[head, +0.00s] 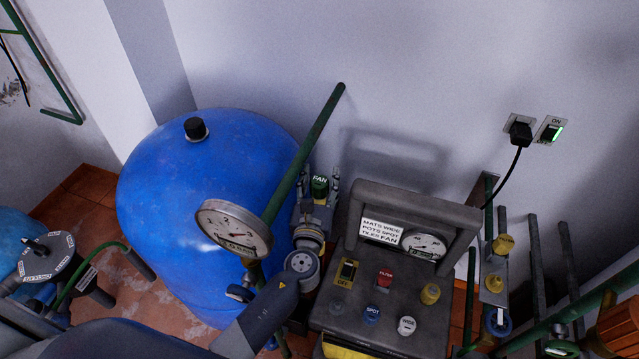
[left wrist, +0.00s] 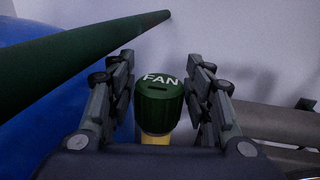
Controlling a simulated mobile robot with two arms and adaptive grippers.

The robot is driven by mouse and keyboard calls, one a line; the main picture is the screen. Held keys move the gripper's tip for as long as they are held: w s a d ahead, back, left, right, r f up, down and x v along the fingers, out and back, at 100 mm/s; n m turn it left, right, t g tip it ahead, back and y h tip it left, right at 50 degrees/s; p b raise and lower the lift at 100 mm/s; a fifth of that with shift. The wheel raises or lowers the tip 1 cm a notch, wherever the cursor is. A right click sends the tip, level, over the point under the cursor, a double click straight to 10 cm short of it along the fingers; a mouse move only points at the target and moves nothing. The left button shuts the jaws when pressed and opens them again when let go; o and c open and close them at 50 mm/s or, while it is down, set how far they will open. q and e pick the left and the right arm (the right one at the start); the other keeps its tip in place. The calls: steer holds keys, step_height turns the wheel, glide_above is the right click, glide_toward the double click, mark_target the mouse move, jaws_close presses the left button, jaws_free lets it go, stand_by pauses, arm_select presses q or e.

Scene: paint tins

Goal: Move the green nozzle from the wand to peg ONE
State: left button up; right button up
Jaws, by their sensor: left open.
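The green nozzle (head: 319,187), marked FAN, stands upright behind the grey control box. It also shows large in the left wrist view (left wrist: 160,103), on a yellow part. My left gripper (head: 320,182) is open, with one finger on each side of the nozzle. In the left wrist view the fingers (left wrist: 160,90) show a gap on both sides, so they look apart from it. What carries the nozzle lower down is hidden by my gripper, so I cannot make out the wand there. I cannot pick out peg ONE. My right gripper is not in view.
A dark green pipe (head: 306,150) slants close left of my left gripper, by a round gauge (head: 235,229) and a blue tank (head: 160,200). The control box (head: 385,335) bears a red FILTER part (head: 384,278), blue SPOT (head: 371,314) and white WIDE (head: 407,325) caps. Posts stand at right.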

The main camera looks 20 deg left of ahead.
mark_target(320, 181)
arm_select(q)
steer(key=shift+s, duration=0.1)
steer(key=c, duration=0.7)
steer(key=shift+c, duration=0.3)
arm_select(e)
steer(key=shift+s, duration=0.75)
arm_select(q)
steer(key=shift+r, duration=0.15)
steer(key=shift+r, duration=0.25)
step_height(320, 181, up, 3)
steer(key=shift+s+r+p, duration=0.1)
steer(key=shift+p, duration=0.6)
steer(key=s+d+b, duration=0.3)
steer(key=s+b, duration=0.2)
steer(key=s, duration=1.2)
steer(key=shift+s+f, duration=0.2)
steer(key=shift+s, duration=0.1)
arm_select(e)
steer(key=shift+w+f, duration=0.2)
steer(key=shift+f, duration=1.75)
